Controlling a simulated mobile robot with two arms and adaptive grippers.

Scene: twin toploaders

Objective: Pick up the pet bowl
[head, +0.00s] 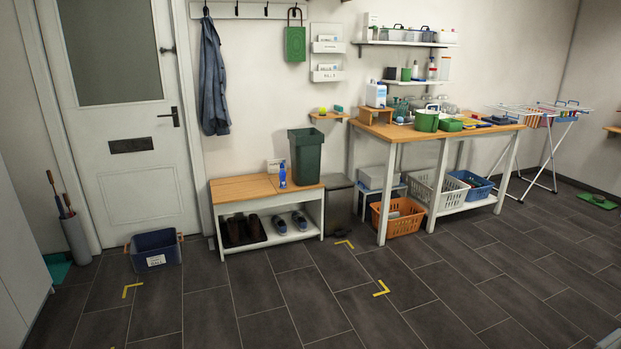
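I cannot make out a pet bowl for certain in the head view. A flat green mat or tray (593,202) lies on the floor at the far right, with something small at it that is too small to tell. Several green containers stand on the wooden workbench, among them a green bucket (427,122) and a low green tub (450,125). Neither of my grippers is in view.
The wooden workbench (400,137) holds many items, with an orange basket (398,218) under it. A shoe bench (240,189) bears a dark green bin (306,157). A blue bin (155,250) stands by the door. A drying rack (549,143) stands right. The middle floor is clear.

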